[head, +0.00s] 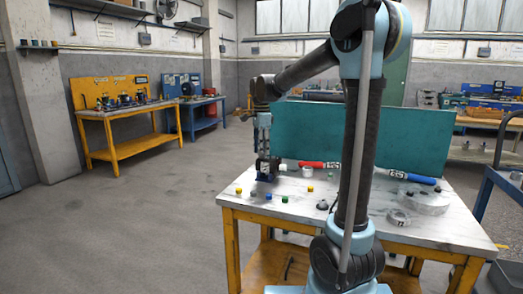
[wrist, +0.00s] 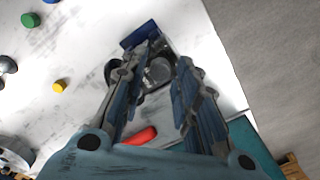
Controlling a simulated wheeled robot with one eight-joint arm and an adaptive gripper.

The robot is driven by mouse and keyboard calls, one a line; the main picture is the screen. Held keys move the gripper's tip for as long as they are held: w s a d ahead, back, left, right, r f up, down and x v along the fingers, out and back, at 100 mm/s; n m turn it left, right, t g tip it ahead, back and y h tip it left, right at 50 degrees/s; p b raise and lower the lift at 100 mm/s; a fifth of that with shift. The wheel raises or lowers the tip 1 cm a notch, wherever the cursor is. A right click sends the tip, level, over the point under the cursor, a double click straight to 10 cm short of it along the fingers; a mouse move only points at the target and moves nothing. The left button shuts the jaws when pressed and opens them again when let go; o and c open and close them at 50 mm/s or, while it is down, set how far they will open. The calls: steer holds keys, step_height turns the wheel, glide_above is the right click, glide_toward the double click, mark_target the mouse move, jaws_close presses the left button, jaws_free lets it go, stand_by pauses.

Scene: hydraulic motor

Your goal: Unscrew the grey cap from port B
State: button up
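The hydraulic motor (head: 266,175) is a small dark blue and grey block at the left of the table. In the wrist view its blue plate (wrist: 138,34) shows just beyond my fingertips. A round grey part (wrist: 159,70), which looks like the grey cap, shows between the two fingers. My gripper (wrist: 167,58) points down over the motor, its fingers apart on either side of that part; whether they touch it is hard to tell. My gripper also shows from the side in the head view (head: 263,150). Port lettering cannot be read.
A teal panel (head: 300,130) stands behind.

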steer(key=m, duration=1)
steer(key=shift+c, duration=0.5)
jaws_close()
steer(key=n, duration=0.4)
steer(key=shift+n, duration=0.8)
steer(key=shift+r, duration=0.1)
steer(key=n, duration=0.4)
steer(key=shift+n, duration=0.3)
